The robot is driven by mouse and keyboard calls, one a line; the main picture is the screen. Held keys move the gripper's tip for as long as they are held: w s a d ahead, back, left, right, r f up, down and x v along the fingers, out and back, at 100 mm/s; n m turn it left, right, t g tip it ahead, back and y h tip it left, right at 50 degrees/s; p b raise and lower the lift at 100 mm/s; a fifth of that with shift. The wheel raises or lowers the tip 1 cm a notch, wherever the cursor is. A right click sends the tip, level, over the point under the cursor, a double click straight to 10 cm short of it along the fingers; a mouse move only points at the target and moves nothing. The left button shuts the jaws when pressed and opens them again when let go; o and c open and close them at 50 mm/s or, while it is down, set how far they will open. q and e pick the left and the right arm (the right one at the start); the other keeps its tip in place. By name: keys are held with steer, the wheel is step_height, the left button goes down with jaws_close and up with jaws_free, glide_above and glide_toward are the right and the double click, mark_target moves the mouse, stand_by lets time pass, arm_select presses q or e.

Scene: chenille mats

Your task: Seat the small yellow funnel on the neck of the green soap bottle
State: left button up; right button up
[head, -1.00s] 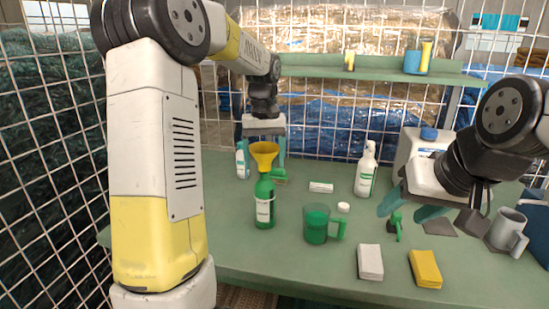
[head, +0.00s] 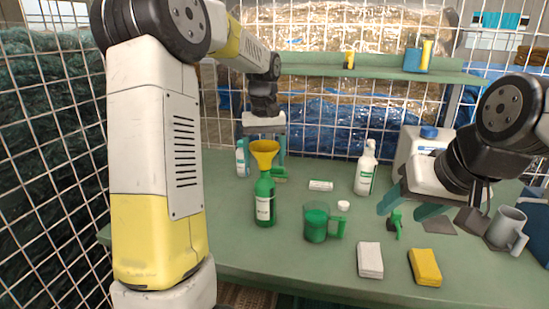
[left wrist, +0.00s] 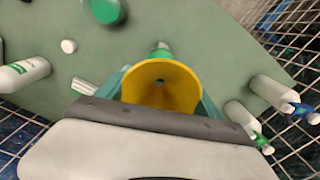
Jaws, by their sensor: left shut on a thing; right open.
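The yellow funnel (head: 264,151) is upright, wide mouth up, at the top of the green soap bottle (head: 265,203). The bottle stands upright on the table with a pale label. My left gripper (head: 265,146) is shut on the funnel from behind. In the left wrist view the funnel (left wrist: 160,86) sits between the fingers, with a bit of green bottle (left wrist: 162,50) beyond its rim. The spout and the bottle's mouth are hidden, so I cannot tell whether the funnel rests on the neck. My right gripper (head: 405,207) is open and empty above the table's right side.
A green measuring jug (head: 317,224) stands right of the bottle. A white spray bottle (head: 366,170), white sponge (head: 370,260), yellow sponge (head: 425,267), grey mug (head: 507,228) and white jerrycan (head: 420,150) are further right. A small white-teal bottle (head: 242,159) stands behind left. The front middle is mostly clear.

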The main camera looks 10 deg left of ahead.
mark_target(264, 142)
arm_select(q)
steer(key=shift+f, duration=1.25)
stand_by(0.3)
steer(key=o, duration=1.4)
steer(key=shift+r, duration=0.15)
steer(key=shift+r, duration=3.4)
